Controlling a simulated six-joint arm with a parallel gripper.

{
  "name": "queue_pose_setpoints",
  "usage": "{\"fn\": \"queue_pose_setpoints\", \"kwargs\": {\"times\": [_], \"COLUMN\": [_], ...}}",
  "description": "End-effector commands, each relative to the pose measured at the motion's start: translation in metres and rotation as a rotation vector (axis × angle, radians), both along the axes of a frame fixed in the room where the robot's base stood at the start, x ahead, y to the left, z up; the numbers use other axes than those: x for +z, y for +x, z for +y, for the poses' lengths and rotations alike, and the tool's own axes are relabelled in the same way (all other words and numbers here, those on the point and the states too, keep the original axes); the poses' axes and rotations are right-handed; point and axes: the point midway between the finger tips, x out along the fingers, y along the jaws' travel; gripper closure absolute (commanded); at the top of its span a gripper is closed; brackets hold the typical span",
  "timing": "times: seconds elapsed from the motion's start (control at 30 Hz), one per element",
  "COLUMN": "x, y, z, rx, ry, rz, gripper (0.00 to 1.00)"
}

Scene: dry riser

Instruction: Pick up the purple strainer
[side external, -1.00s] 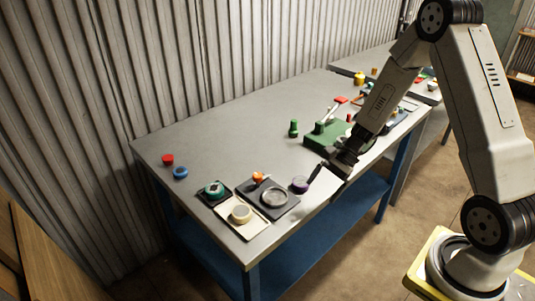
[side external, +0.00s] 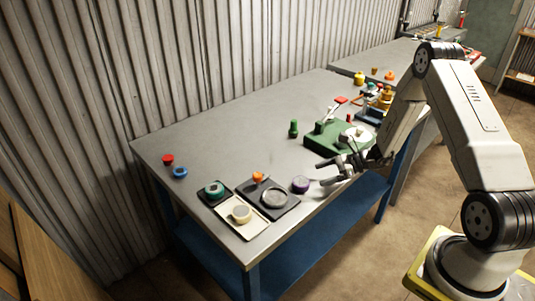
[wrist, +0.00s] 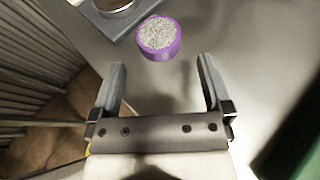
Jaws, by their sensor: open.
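The purple strainer (side external: 301,185) is a short round purple ring with a pale speckled mesh top. It sits on the grey table near the front edge, just right of a dark tray. In the wrist view the strainer (wrist: 158,38) lies beyond my fingertips, roughly centred between them. My gripper (side external: 328,173) is open and empty, to the right of the strainer in the side view, with its fingers pointing toward it. In the wrist view both fingers of my gripper (wrist: 160,66) are spread wide apart and do not touch the strainer.
A dark tray (side external: 284,210) with a round metal dish stands left of the strainer. A cream tray (side external: 245,231) and another dark tray with a green ring lie further left. A green block (side external: 318,142) stands behind my gripper. The table's middle is clear.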

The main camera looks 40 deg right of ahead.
Motion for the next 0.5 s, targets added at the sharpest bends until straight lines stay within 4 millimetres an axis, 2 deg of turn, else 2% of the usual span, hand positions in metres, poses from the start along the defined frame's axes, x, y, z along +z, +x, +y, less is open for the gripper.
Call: {"fn": "queue_pose_setpoints", "kwargs": {"times": [0.13,0.5], "x": [-0.005,-0.009], "y": [0.007,0.013], "z": [0.009,0.016], "rx": [0.002,0.002], "ry": [0.000,0.000], "rz": [0.001,0.001], "gripper": [0.00,0.00]}}
